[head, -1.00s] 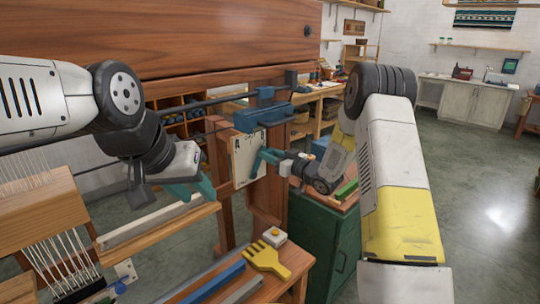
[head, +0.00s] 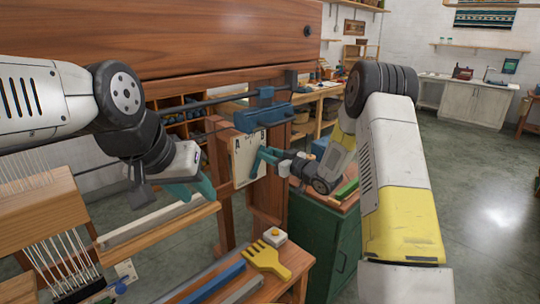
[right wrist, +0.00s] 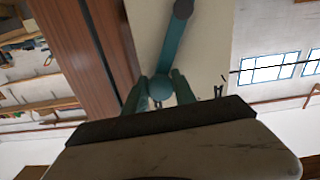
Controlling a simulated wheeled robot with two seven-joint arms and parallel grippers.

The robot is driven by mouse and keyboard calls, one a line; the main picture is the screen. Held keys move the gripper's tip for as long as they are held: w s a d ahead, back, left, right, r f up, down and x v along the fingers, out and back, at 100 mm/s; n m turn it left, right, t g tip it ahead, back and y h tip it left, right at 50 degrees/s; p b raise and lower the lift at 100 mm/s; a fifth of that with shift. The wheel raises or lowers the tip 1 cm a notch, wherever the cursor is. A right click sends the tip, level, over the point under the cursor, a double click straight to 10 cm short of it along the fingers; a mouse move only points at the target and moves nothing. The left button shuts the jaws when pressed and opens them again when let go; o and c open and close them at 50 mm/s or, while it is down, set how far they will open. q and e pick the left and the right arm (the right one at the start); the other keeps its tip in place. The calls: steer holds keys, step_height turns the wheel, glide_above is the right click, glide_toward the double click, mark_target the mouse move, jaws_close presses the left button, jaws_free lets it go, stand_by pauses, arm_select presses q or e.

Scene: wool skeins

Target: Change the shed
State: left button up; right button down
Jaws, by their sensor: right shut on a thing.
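A cream plate (head: 243,165) marked A at its left and B at its right is fixed to the wooden loom frame (head: 221,190). A teal lever (right wrist: 175,45) with a round knob crosses the plate in the right wrist view; its far end meets a dark round pivot. My right gripper (right wrist: 160,92) is shut on the lever's knob, one finger on each side. In the head view my right gripper (head: 264,157) is in front of the plate and hides much of the lever. My left gripper (head: 192,190) hangs empty and open above the loom's front beam.
White warp threads (head: 60,255) run at the lower left. A green cabinet (head: 325,240) stands below my right arm. Open floor lies to the right.

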steer(key=s+a+n, duration=0.1)
steer(key=n, duration=0.2)
steer(key=shift+s+a+r, duration=0.35)
steer(key=shift+s+r, duration=0.05)
steer(key=n, duration=0.1)
steer(key=s+a+n, duration=0.1)
steer(key=shift+s+a+r+n, duration=0.1)
steer(key=shift+s+a+n, duration=0.2)
steer(key=s+a+n, duration=0.1)
steer(key=a+n, duration=0.1)
steer(key=n, duration=0.1)
steer(key=shift+s+f, duration=0.25)
steer(key=shift+s, duration=0.15)
steer(key=shift+s+a+f+n, duration=0.2)
steer(key=shift+s+a+n, duration=0.1)
steer(key=shift+n, duration=0.3)
steer(key=shift+s+a+f+n, duration=0.2)
steer(key=shift+s+n, duration=0.1)
steer(key=shift+n, duration=0.3)
steer(key=c, duration=1)
jaws_free()
steer(key=shift+c, duration=0.2)
steer(key=shift+s, duration=0.1)
